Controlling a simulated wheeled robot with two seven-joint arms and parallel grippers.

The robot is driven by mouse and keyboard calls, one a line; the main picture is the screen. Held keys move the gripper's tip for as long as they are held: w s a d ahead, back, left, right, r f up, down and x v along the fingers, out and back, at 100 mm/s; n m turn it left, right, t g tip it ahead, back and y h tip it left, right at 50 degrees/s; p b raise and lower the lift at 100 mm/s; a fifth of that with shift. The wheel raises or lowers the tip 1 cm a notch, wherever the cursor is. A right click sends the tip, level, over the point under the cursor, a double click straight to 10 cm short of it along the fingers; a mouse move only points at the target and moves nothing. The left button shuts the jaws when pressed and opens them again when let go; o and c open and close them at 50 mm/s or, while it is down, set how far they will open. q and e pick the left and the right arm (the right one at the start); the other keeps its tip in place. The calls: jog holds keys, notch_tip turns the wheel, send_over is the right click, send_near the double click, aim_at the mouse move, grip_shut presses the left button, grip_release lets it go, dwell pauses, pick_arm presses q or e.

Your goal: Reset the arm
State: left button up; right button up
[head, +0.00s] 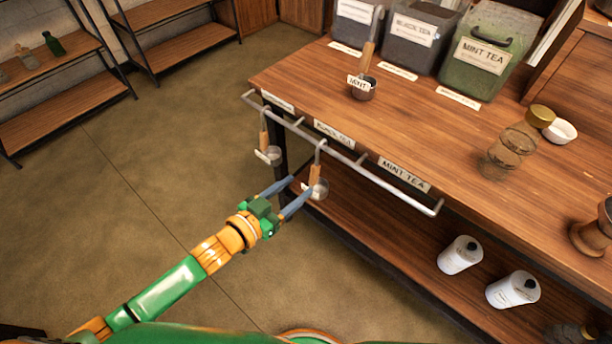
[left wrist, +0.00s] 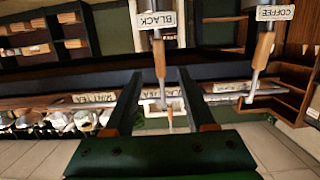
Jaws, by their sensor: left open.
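My left gripper (head: 300,186) is open, its two blue-grey fingers pointing toward the table's rail. A hanging metal scoop with a wooden handle (head: 315,175) is close to the fingertips. In the left wrist view the fingers are spread (left wrist: 159,78), and the wooden handle of the scoop tagged BLACK (left wrist: 160,60) appears between and beyond them. I cannot tell if they touch. A second scoop (head: 264,142) hangs further left; a scoop tagged COFFEE (left wrist: 262,52) shows in the left wrist view. A scoop tagged MINT (head: 362,88) is on the tabletop. My right gripper is not in view.
The wooden table (head: 420,130) has a metal rail (head: 345,160) along its front edge. Open floor lies left.

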pick_arm(q)
jog(key=s+a+f+n+g+y, duration=0.1)
jog(key=s+a+f+g+y, duration=0.2)
jog(key=f, duration=0.5)
jog(key=s+a+f+n+y, duration=0.2)
jog(key=s+a+f, duration=0.3)
jog(key=f, duration=0.4)
jog(key=s+a+f+n+g+y, duration=0.1)
jog(key=s+a+f+g+y, duration=0.15)
jog(key=a+f, duration=0.4)
jog(key=s+f+g+y, duration=0.1)
jog(key=s+f+g, duration=0.1)
jog(key=s+f, duration=0.35)
jog(key=s+d+f+g, duration=0.1)
jog(key=s+f+g, duration=0.1)
jog(key=s, duration=0.6)
jog(key=s+f+g+y, duration=0.1)
jog(key=s+f+g, duration=0.15)
jog(key=s, duration=0.45)
notch_tip(320, 180, up, 12)
jog(key=s+p, duration=0.2)
jog(key=p, duration=1)
jog(key=shift+s+f+n+p, duration=0.15)
jog(key=shift+f+n+p, duration=0.15)
jog(key=shift+n, duration=0.1)
